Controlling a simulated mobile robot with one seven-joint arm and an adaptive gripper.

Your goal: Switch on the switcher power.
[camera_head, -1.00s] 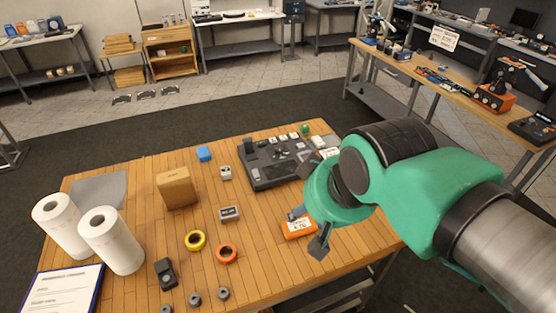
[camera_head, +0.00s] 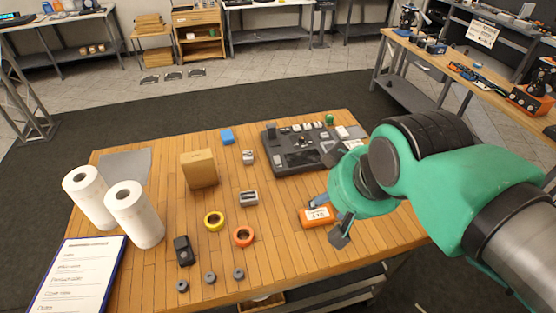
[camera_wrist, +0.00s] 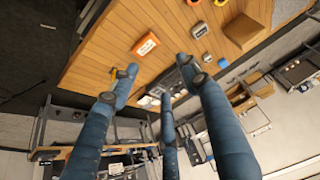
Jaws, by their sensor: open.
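The switcher (camera_head: 300,149) is a dark, flat console with rows of buttons and a raised part at its left, lying on the back right of the wooden table. Its power switch is too small to make out. My gripper (camera_head: 331,219) is open and empty, in front of the switcher, over the table's right part beside an orange box. In the wrist view my blue-grey fingers (camera_wrist: 158,84) are spread wide. The dark switcher (camera_wrist: 184,74) shows between them, partly covered by a finger.
The orange labelled box (camera_head: 316,216) lies close to my fingertips. A cardboard box (camera_head: 199,169), a blue block (camera_head: 227,136), tape rolls (camera_head: 243,236), paper towel rolls (camera_head: 134,214) and a clipboard (camera_head: 77,275) stand to the left.

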